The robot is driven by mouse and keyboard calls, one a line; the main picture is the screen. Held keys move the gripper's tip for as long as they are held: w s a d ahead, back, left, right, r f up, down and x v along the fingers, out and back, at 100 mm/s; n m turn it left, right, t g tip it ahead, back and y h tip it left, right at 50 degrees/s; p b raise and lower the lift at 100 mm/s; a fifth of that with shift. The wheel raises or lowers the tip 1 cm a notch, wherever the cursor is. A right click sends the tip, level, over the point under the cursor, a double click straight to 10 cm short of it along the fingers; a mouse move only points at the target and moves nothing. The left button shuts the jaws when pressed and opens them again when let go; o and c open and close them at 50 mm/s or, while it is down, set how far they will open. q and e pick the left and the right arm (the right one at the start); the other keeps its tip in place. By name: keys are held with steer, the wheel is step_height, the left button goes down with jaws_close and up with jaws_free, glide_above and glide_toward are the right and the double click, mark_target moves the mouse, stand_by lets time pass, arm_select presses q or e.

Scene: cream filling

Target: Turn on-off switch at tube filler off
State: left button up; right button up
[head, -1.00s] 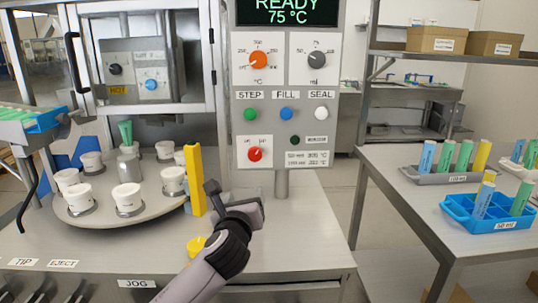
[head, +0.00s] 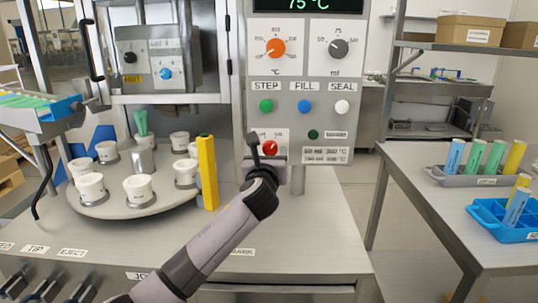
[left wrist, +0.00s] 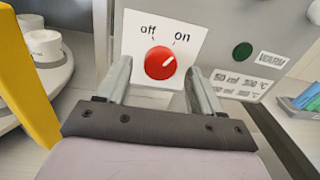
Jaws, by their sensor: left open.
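The red on-off switch (left wrist: 160,62) is a round knob on a white plate marked "off" and "on". Its white mark points up and right toward "on". It also shows in the head view (head: 269,147), low on the filler's control panel, partly behind my gripper. My left gripper (head: 267,150) is in front of it. In the left wrist view the left gripper (left wrist: 160,85) is open, with one finger on each side of the knob and a little below it. I cannot tell whether the fingers touch it. My right gripper is not in view.
The control panel (head: 340,110) carries an orange dial, a grey dial and STEP, FILL and SEAL buttons. A yellow post (head: 208,172) stands left of my gripper, beside the turntable (head: 110,207) with white cups. A side table with tube racks is at the right.

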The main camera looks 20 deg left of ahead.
arm_select(q)
steer(key=shift+w, duration=0.4)
steer(key=c, duration=1.1)
steer(key=shift+o, duration=0.2)
